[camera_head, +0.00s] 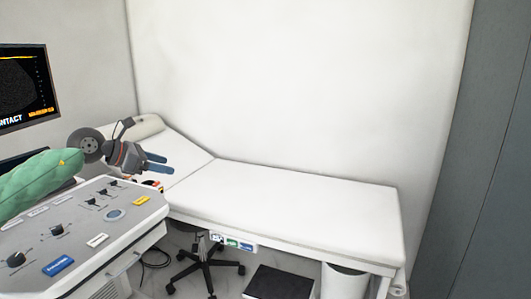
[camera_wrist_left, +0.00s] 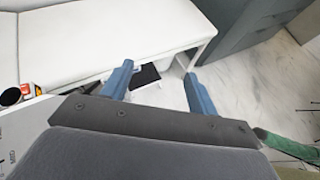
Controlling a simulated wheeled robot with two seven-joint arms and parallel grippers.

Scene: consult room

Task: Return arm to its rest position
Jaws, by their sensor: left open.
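My left gripper (camera_head: 165,163) is in the head view, above the back right corner of the grey control console (camera_head: 85,233). Its two blue fingers are apart and point right, towards the white examination bed (camera_head: 300,207). In the left wrist view the open fingers (camera_wrist_left: 159,72) show nothing between them, with the bed edge and floor beyond. My left arm comes in from the left over the console. My right gripper is not in view.
A monitor (camera_head: 24,87) stands at the left. A wheeled stool base (camera_head: 205,268), a black box (camera_head: 279,283) and a white bin (camera_head: 343,282) are by the bed. Grey cabinets (camera_head: 470,150) stand at the right. Space above the bed is clear.

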